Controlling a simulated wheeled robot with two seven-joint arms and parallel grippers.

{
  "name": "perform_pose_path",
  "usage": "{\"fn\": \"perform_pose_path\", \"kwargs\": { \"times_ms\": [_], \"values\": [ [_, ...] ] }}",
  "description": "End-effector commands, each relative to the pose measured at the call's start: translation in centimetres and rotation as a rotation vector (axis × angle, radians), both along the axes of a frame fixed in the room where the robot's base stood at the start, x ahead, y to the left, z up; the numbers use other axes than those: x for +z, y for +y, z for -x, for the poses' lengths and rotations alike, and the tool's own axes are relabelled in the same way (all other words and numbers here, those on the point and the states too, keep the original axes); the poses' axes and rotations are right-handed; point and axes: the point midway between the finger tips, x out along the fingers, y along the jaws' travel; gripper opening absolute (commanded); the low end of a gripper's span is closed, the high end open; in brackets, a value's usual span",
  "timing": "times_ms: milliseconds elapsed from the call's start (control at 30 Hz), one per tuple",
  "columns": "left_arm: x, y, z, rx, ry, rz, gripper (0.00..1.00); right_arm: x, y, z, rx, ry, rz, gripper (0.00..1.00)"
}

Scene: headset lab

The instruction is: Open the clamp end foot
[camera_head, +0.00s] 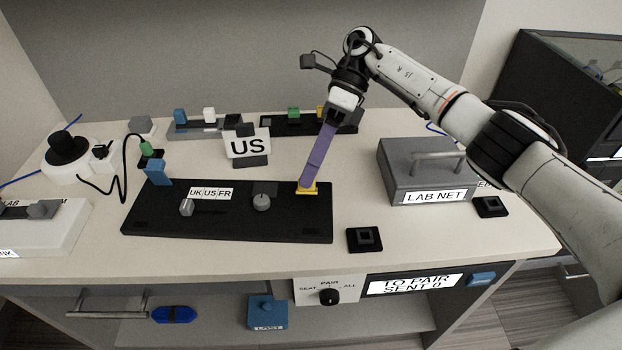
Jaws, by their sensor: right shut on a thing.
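A long purple bar (319,154) stands tilted over the right end of a black board (230,222). Its lower end meets a small yellow foot (307,189) at the board's back right edge. My right gripper (342,112) reaches in from the upper right and is shut on the upper end of the purple bar. The fingertips are partly hidden by the gripper body. I cannot tell whether the yellow foot is open or closed. My left gripper is out of view.
A grey LAB NET box (427,172) and a black square pad (364,240) are to the right.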

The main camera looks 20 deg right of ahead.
Motion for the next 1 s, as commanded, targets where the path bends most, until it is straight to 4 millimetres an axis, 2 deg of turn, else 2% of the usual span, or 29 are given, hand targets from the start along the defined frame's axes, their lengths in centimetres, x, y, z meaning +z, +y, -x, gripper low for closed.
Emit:
{"fn": "perform_pose_path", "kwargs": {
  "times_ms": [567,600,700,1000],
  "values": [
    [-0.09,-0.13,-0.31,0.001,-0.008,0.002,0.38,0.1,-0.06,-0.17,0.001,0.026,-0.011,0.0],
    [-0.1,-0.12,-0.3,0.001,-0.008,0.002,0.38,0.09,-0.05,-0.17,0.001,0.026,-0.011,0.15],
    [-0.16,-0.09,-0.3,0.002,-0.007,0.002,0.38,0.08,-0.06,-0.17,0.0,0.026,-0.01,0.32],
    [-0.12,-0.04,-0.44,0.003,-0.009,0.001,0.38,0.11,-0.16,-0.17,-0.001,0.026,-0.009,0.33]
  ]
}}
